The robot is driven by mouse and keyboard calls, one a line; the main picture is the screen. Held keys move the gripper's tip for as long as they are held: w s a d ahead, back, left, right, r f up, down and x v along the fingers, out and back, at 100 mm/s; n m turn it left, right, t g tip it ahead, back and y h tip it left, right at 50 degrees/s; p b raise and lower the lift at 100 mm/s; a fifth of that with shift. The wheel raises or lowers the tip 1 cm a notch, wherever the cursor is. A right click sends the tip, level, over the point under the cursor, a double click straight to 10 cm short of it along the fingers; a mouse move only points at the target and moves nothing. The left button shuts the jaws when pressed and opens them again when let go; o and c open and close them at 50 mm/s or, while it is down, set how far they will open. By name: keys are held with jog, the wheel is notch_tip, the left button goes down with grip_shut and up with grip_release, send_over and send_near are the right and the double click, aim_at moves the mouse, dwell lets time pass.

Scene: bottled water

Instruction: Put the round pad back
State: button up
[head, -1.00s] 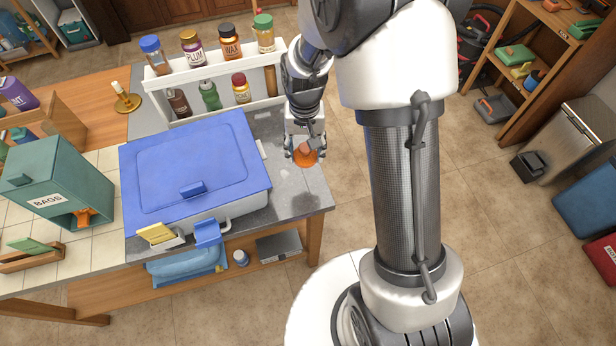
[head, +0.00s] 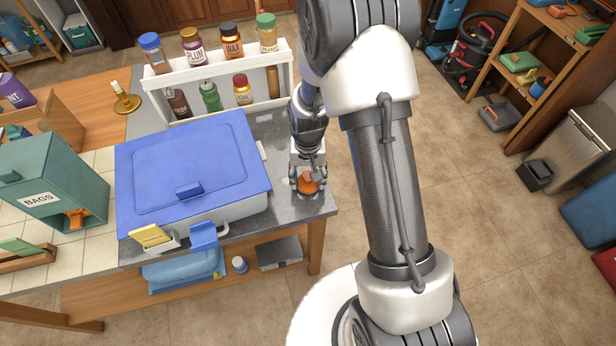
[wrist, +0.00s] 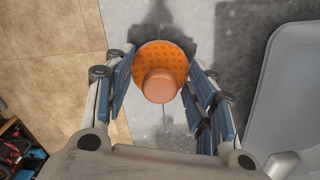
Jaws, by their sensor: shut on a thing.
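The round pad is an orange disc with a knob on top. It shows in the head view (head: 309,183) and in the wrist view (wrist: 176,55), where its dotted face and salmon knob are visible. My gripper (head: 307,177) points down at the right end of the grey countertop (head: 285,205). Its blue-lined fingers (wrist: 163,78) are on either side of the pad and shut on it. The pad is over or on the grey top near its front right corner; I cannot tell whether it touches. The fingers hide part of the pad in the head view.
A large bin with a blue lid (head: 190,160) stands just left of my gripper. Behind it is a white rack (head: 220,75) with several bottles. A yellow sponge (head: 151,235) sits in a holder on the bin's front. Open floor (head: 470,230) lies to the right.

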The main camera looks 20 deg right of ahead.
jog(key=shift+f, duration=0.25)
jog(key=o, duration=1)
jog(key=shift+r, duration=0.15)
notch_tip(320, 180, up, 12)
jog(key=p, duration=0.4)
notch_tip(320, 180, up, 10)
jog(key=t, duration=0.1)
send_over(311, 190)
jog(key=s+r+n+t, duration=0.1)
jog(key=s+r, duration=0.3)
jog(key=s, duration=0.2)
jog(key=s+r+n+t, duration=0.1)
jog(key=s+r, duration=0.4)
jog(key=s, duration=0.1)
jog(key=s+r+n+t, duration=0.1)
jog(key=s+r, duration=0.4)
jog(key=s, duration=0.1)
jog(key=shift+s+r+t, duration=0.1)
jog(key=shift+s+t, duration=0.2)
